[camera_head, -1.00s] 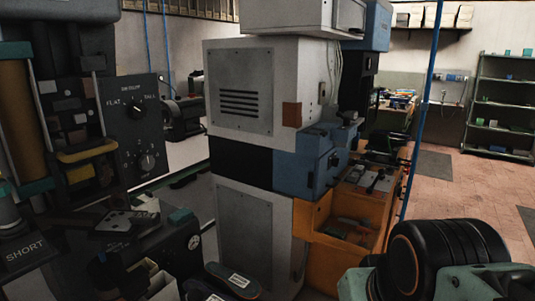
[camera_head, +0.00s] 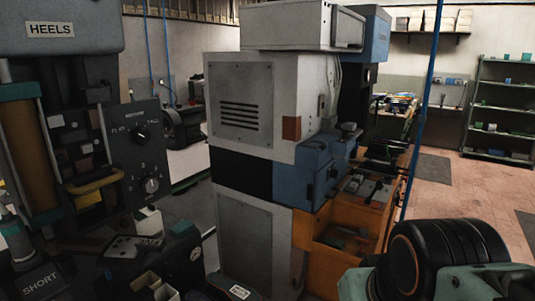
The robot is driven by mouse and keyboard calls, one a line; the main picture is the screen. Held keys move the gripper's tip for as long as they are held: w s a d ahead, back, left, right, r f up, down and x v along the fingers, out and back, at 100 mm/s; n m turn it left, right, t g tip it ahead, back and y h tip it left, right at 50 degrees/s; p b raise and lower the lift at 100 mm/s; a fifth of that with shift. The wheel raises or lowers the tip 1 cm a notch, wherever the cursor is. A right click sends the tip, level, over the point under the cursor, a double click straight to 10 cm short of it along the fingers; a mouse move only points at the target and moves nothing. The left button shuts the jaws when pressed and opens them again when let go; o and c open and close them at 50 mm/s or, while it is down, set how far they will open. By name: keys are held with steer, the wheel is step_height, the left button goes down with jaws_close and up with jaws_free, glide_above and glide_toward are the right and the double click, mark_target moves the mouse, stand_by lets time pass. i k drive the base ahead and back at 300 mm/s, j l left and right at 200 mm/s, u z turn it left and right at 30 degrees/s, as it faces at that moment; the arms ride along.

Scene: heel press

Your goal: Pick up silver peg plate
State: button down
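A small greyish plate with dark spots (camera_head: 133,246) lies at the lower left, on the front of the heel press (camera_head: 75,35), above and right of the "SHORT" label. It may be the silver peg plate, but it is too small and dark to be sure. Part of my arm (camera_head: 448,255), black and pale green, fills the lower right corner, well apart from the plate. My gripper is not visible in this view.
The press has a dial panel (camera_head: 143,155) and a yellow handle (camera_head: 95,182). A tall white and blue machine (camera_head: 240,100) stands in the middle, with an orange tray section (camera_head: 330,262) at its right. Open tiled floor (camera_head: 475,195) lies at the right.

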mark_target(126, 249)
steer(key=k+u, duration=0.2)
steer(key=u, duration=1.2)
